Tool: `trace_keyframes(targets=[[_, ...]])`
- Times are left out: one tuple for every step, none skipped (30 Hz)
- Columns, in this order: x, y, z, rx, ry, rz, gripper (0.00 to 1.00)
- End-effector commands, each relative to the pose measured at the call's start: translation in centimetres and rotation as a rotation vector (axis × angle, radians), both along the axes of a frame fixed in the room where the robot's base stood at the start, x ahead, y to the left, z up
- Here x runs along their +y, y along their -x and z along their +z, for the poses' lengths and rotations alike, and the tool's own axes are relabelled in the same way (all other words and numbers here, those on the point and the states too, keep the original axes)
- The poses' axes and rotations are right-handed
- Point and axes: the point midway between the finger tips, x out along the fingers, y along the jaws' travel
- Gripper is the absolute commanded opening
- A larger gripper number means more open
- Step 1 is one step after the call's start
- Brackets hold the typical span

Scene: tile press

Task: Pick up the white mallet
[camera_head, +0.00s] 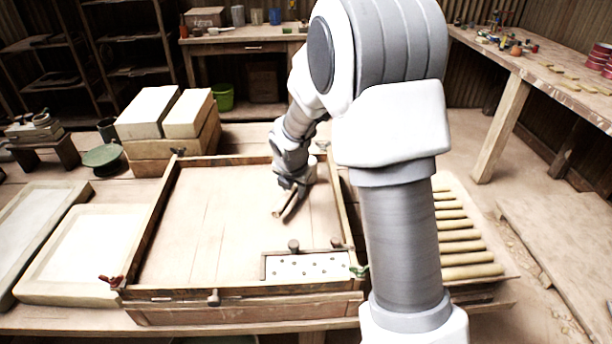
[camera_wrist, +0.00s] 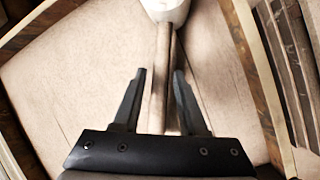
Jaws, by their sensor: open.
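The white mallet's pale, rounded head (camera_wrist: 166,10) shows at the top of the wrist view, cut by the edge. Its brown wooden handle (camera_wrist: 163,55) runs down from the head, between the lines of my two fingers. My gripper (camera_wrist: 160,72) is open, with a dark finger on either side of the handle and a gap beside it. Whether the handle lies below the fingertips or between them is hard to tell. In the head view, my gripper (camera_head: 289,190) is low over the wooden-framed tray (camera_head: 165,215), with the brown handle (camera_head: 283,210) beneath it; my wrist hides much there.
A white plate with holes (camera_head: 290,267) lies at the tray's front right. Wooden rollers (camera_head: 465,247) lie to the right. White blocks (camera_head: 150,112) stand behind the tray at left, near a green dish (camera_head: 104,156). The tray's left half is clear.

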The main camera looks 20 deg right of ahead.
Motion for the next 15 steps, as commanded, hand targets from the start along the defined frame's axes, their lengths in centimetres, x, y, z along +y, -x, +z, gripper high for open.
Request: trace_keyframes(targets=[[-0.06,-0.19,-0.63,0.002,0.001,-0.001,0.42],[-0.09,-0.29,-0.78,0.001,0.000,0.000,0.42],[-0.11,-0.38,-0.90,0.001,0.001,0.000,0.42],[-0.12,-0.43,-0.94,0.001,0.001,0.000,0.42],[-0.13,-0.45,-0.95,0.000,0.000,0.000,0.42],[-0.14,-0.47,-0.94,-0.001,0.001,0.000,0.42],[-0.14,-0.47,-0.92,-0.001,0.001,0.000,0.42],[-0.14,-0.46,-0.90,-0.001,0.001,0.000,0.42],[-0.14,-0.45,-0.91,-0.001,0.001,0.000,0.42],[-0.14,-0.46,-0.90,-0.001,0.001,0.000,0.42],[-0.14,-0.45,-0.91,-0.001,0.001,0.000,0.38],[-0.14,-0.44,-0.90,-0.001,0.001,0.000,0.31],[-0.14,-0.44,-0.90,0.000,0.000,0.000,0.26],[-0.14,-0.44,-0.90,0.000,0.000,0.000,0.20],[-0.14,-0.44,-0.90,0.000,0.000,0.000,0.13]])
